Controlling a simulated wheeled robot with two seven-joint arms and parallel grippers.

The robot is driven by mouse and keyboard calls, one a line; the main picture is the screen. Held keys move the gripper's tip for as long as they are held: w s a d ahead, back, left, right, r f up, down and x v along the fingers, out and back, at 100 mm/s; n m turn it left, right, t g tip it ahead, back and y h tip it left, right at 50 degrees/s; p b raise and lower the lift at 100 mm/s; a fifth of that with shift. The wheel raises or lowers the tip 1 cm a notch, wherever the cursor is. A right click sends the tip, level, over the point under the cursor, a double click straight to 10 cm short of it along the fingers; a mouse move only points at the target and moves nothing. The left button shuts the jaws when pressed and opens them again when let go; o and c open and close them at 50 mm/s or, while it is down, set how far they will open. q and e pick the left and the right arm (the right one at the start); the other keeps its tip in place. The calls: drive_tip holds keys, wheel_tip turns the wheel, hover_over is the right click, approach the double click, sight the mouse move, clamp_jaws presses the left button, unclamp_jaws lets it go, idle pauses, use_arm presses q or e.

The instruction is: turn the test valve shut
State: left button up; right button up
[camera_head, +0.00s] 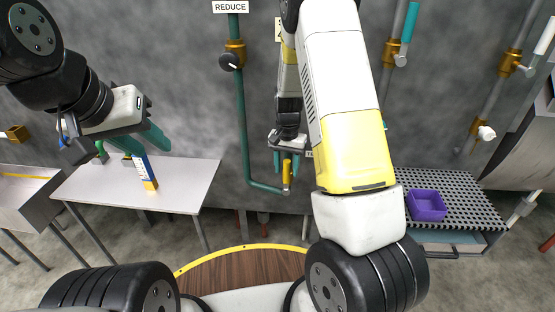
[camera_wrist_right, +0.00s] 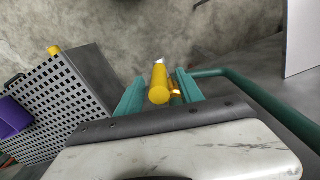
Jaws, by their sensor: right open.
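The test valve's yellow handle (camera_head: 287,168) is at the end of the green pipe, low on the wall; a label beside it is mostly hidden by my right arm. My right gripper (camera_head: 283,160) is open, with its fingers around the handle. In the right wrist view, the yellow handle (camera_wrist_right: 159,84) lies between the two teal fingers of my right gripper (camera_wrist_right: 160,92), with gaps visible; a small brass part shows beside it. My left gripper (camera_head: 150,146) appears open above the white table, with a blue, white and yellow piece (camera_head: 146,172) just below one finger.
A green pipe (camera_head: 243,120) runs down the wall with a brass valve and black knob (camera_head: 230,61) under a REDUCE label. The white table (camera_head: 185,180) is at left. A purple bin (camera_head: 427,205) sits on a perforated bench (camera_head: 460,200) at right. A wooden round lid (camera_head: 240,270) is in front.

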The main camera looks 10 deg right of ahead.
drive_tip(key=shift+f, duration=1.5)
clamp_jaws()
